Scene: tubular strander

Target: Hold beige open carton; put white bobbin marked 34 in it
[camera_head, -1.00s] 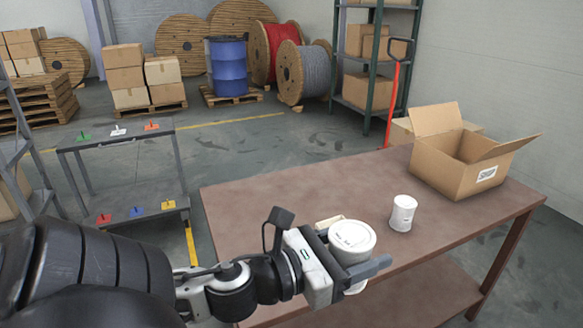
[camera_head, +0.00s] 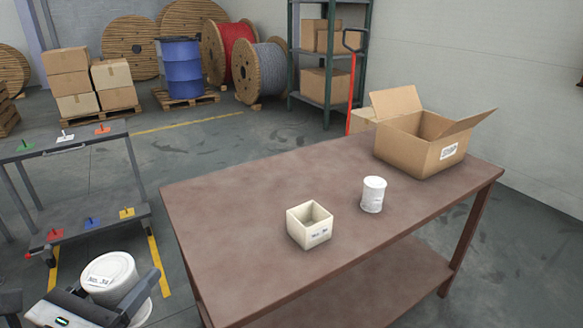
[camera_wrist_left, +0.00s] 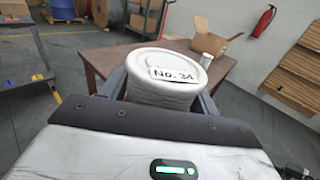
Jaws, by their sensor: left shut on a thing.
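My left gripper (camera_head: 112,298) is shut on a white bobbin (camera_head: 108,272) at the lower left, off the table's left side. In the left wrist view the bobbin (camera_wrist_left: 163,88) sits between the two fingers, its round end showing the label "No. 34". The small beige open carton (camera_head: 298,233) stands upright on the brown table, its open top showing an empty inside and a label on its front, too small to read surely. The gripper is apart from it, to its left. My right gripper is not in view.
The brown table (camera_head: 250,200) also bears a second white bobbin (camera_head: 373,195) and a large open cardboard box (camera_head: 425,150) at the back right. A grey rack (camera_head: 80,190) with coloured markers stands at left. The table's left part is clear.

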